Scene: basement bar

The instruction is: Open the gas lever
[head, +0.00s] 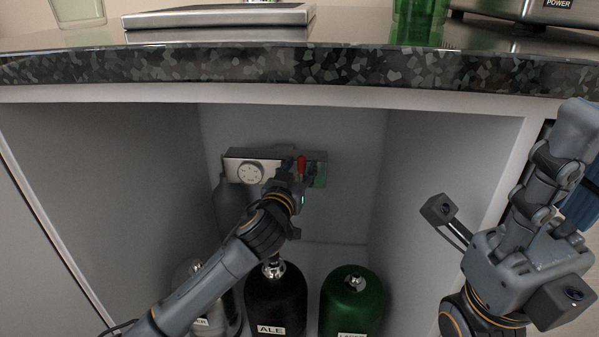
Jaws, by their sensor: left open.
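A red lever (301,162) stands on a small grey metal box with a white round gauge (250,172), mounted at the back of the open cabinet. My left gripper (299,174) is open, with its fingers close to the red lever. I cannot tell whether they touch it. The gripper hides the lower part of the lever and some of the box front. My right gripper (530,240) is at the right, outside the cabinet and away from the lever; its jaw state is unclear.
A black keg labelled ALE (276,306) and a green keg (352,302) stand below my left gripper. A grey cylinder (230,208) is behind my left arm. The speckled counter edge (300,66) overhangs the cabinet. The cabinet's right interior has free room.

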